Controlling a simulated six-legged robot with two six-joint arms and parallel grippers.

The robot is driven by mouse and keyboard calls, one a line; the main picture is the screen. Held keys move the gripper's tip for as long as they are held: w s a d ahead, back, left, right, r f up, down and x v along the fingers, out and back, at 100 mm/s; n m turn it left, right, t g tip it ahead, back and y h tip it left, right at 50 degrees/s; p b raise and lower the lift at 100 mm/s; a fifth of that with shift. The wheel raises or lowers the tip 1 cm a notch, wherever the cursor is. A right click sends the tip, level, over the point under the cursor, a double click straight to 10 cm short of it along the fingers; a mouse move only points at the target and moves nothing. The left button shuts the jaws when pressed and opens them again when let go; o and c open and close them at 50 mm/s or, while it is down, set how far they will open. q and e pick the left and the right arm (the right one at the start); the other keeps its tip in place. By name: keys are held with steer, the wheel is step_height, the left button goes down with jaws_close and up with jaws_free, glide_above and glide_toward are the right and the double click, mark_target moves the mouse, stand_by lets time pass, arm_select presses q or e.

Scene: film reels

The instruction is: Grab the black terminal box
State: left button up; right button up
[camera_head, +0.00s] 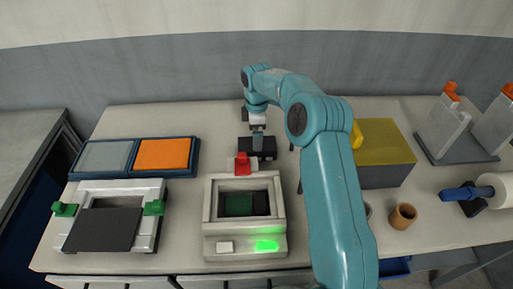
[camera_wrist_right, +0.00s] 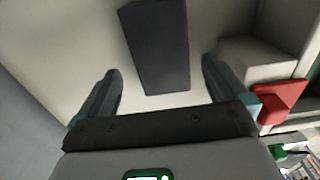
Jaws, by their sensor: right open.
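The black terminal box (camera_head: 266,153) lies on the table behind the grey device with the red knob. My right gripper (camera_head: 257,138) comes down over it from above. My left gripper is not in view.
The grey device (camera_head: 212,228) with a red knob (camera_head: 242,164) and green light stands just in front of the box. A yellow-topped block (camera_head: 385,145) stands to the right, beside my arm. A blue tray (camera_head: 195,160) and a silver frame (camera_head: 150,190) lie left. Bare table surrounds the box's left side.

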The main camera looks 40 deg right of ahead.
steer(key=shift+s+f, duration=0.15)
steer(key=shift+s, duration=0.05)
steer(key=f, duration=0.2)
steer(key=f+p, duration=0.1)
steer(key=f, duration=0.2)
steer(key=shift+w+p, duration=0.2)
steer(key=shift+p, duration=0.1)
steer(key=shift+f, duration=0.15)
steer(key=shift+s, duration=0.25)
steer(key=shift+w, duration=0.2)
steer(key=c, duration=1.4)
